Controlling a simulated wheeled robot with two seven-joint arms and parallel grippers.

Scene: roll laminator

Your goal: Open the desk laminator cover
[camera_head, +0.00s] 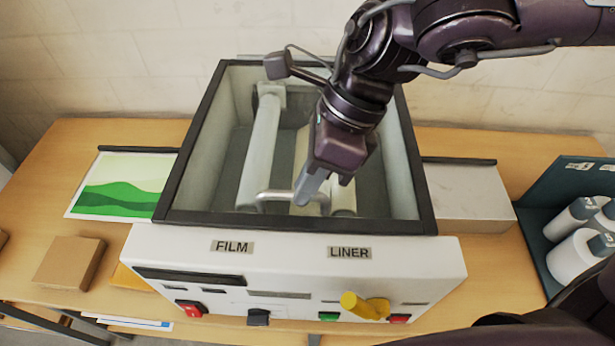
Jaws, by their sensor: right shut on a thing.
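The laminator (300,265) is a white box on the bench, with FILM and LINER labels and a dark-rimmed top (300,222). Rollers (261,150) show inside it. The cover looks like a clear pane within the dark rim; its exact angle is hard to tell. A grey bar handle (275,195) sits near the front middle of the top. My right gripper (312,192) reaches down from the upper right and is shut on the handle's right part; its fingers partly hide the contact. My left gripper is not in view.
The front panel carries a yellow knob (365,306) and red and green switches. A green-and-white sheet (125,185) and a brown block (70,262) lie at left.

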